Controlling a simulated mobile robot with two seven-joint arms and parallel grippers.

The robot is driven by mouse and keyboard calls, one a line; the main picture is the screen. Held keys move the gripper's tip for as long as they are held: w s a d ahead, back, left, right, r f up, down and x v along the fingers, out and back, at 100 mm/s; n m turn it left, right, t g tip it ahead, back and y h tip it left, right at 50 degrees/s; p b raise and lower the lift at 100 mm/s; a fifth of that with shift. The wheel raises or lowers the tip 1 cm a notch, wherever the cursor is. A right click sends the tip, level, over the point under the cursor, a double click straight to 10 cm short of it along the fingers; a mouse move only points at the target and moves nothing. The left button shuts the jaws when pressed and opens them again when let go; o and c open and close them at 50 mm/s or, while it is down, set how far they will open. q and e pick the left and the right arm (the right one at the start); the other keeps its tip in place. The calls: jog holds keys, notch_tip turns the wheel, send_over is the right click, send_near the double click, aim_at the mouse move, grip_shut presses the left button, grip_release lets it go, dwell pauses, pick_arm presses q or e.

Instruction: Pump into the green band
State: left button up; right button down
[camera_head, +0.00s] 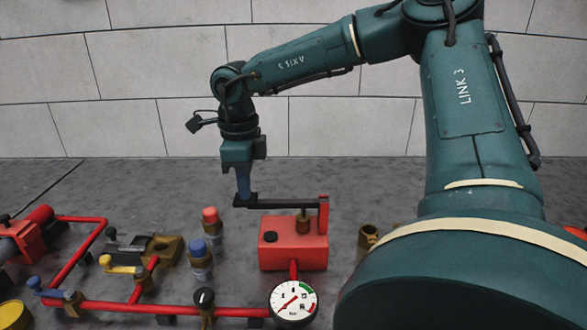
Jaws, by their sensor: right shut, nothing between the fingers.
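The red pump box (285,255) stands on the grey floor at the middle. A black lever (285,204) lies nearly level above it, joined at its right end to a red upright post (324,214). My right gripper (243,190) points straight down at the lever's left end, shut and empty; its tip meets or nearly meets the lever, and I cannot tell if they touch. The round white gauge (293,303) sits in front of the pump. Its green band is at the upper right, and its needle appears to point lower left, outside the band. My left gripper is out of view.
Red pipework (130,308) runs across the front left, with a black-knobbed valve (205,300) near the gauge. Blue-topped (199,255) and red-topped (210,219) pieces stand left of the pump. A brass fitting (368,238) stands to its right. A grey block wall is behind.

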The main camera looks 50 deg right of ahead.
aim_at(246, 202)
notch_tip(246, 202, down, 3)
jog(key=b, duration=0.3)
jog(key=shift+f, duration=0.2)
jog(key=shift+f+b, duration=0.3)
jog(key=shift+b, duration=0.1)
jog(key=shift+r+p, duration=1.4)
jog(key=shift+r, duration=0.85)
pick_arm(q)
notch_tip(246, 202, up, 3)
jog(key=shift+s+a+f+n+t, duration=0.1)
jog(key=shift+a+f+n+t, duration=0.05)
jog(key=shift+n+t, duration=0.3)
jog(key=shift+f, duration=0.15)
